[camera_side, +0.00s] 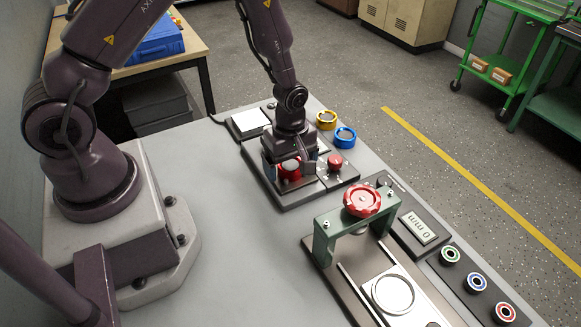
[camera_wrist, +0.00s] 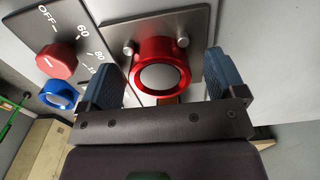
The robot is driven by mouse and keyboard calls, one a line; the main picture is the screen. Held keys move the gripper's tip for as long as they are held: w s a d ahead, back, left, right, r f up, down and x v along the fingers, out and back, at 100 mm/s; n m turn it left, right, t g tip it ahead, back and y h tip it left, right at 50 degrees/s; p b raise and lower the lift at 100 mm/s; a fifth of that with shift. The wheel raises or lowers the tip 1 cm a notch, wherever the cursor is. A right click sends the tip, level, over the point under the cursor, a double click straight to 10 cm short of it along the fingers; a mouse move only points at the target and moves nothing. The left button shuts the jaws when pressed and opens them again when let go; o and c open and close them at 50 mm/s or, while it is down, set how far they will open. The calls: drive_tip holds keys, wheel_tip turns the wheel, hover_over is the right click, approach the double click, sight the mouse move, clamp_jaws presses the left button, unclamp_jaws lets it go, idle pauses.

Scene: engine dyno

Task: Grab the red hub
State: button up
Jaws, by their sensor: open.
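The red hub (camera_wrist: 162,50) is a shiny red round part with a pale grey centre, mounted on a dark plate with small posts beside it. In the side view the red hub (camera_side: 290,168) shows partly behind my fingers. My gripper (camera_wrist: 160,82) is open, its two blue-grey fingers to the left and right of the hub in the wrist view, with gaps visible on both sides. In the side view my gripper (camera_side: 289,163) points down over the plate. Whether the fingertips reach past the hub's rim is hard to tell.
A red dial knob (camera_side: 334,162) sits close to the hub. Yellow (camera_side: 326,119) and blue (camera_side: 345,138) rings are beyond it. A green frame (camera_side: 323,243) with a red handwheel (camera_side: 362,199) stands nearby. A display (camera_side: 418,227) and several ringed buttons line the right edge. The bench between is clear.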

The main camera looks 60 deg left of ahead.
drive_tip(key=c, duration=1)
drive_tip(key=shift+c, duration=0.3)
